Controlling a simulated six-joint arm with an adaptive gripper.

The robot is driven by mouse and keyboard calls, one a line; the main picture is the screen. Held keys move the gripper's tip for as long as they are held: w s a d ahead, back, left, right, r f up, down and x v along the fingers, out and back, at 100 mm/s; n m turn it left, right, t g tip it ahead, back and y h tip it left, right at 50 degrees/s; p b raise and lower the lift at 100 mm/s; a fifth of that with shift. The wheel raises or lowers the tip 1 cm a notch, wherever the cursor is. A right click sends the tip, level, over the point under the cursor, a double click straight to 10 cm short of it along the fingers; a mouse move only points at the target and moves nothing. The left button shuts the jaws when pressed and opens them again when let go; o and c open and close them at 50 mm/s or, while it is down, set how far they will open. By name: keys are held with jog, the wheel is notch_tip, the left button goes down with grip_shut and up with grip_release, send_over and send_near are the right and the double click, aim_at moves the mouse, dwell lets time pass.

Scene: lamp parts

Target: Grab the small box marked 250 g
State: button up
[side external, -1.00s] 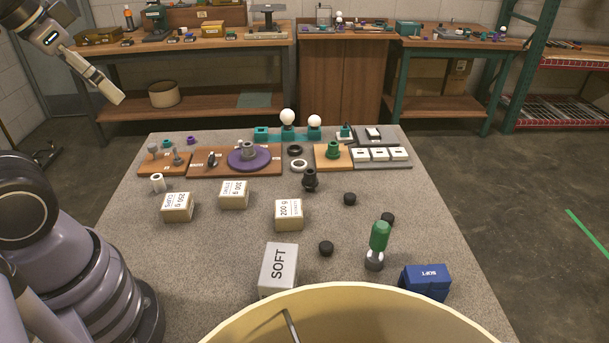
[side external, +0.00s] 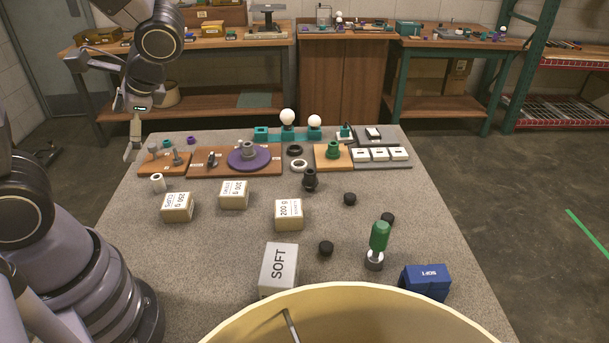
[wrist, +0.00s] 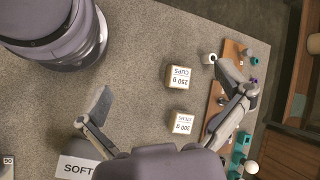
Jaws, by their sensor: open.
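The small box marked 250 g (side external: 177,207) is cream-coloured with a white label. It sits on the grey table at the left, and its label reads upside down in the side view. In the wrist view the same box (wrist: 180,77), marked 250 g CUPS, lies between my two spread fingers in the picture. My gripper (side external: 132,152) is open and empty, raised near the table's far left corner, apart from the box. A similar box marked 300 g (side external: 234,195) stands to its right, and one marked 200 g (side external: 288,214) further right.
A white cylinder (side external: 158,183) stands just behind the 250 g box. Wooden boards with fittings (side external: 205,172) line the back. A grey SOFT box (side external: 279,268), a blue box (side external: 425,281) and a large cream bin (side external: 245,318) are in front. The table's left front is clear.

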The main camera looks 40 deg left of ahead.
notch_tip(320, 180, down, 5)
jog(key=w+a+m+g+y, duration=0.2)
jog(key=w+a+m+y, duration=0.15)
jog(key=y, duration=0.25)
jog(key=m+t+y, duration=0.5)
jog(key=m+t, duration=0.7)
jog(key=m, duration=0.4)
send_near(178, 211)
jog(key=x, duration=0.2)
jog(key=r+x, duration=0.1)
jog(key=x, duration=0.1)
jog(key=shift+a, duration=0.2)
jog(key=shift+w+a+f, duration=0.3)
jog(key=shift+a+f, duration=0.1)
jog(key=shift+a, duration=0.2)
jog(key=shift+x, duration=3.1)
jog(key=shift+f, duration=0.1)
jog(key=c, duration=1.1)
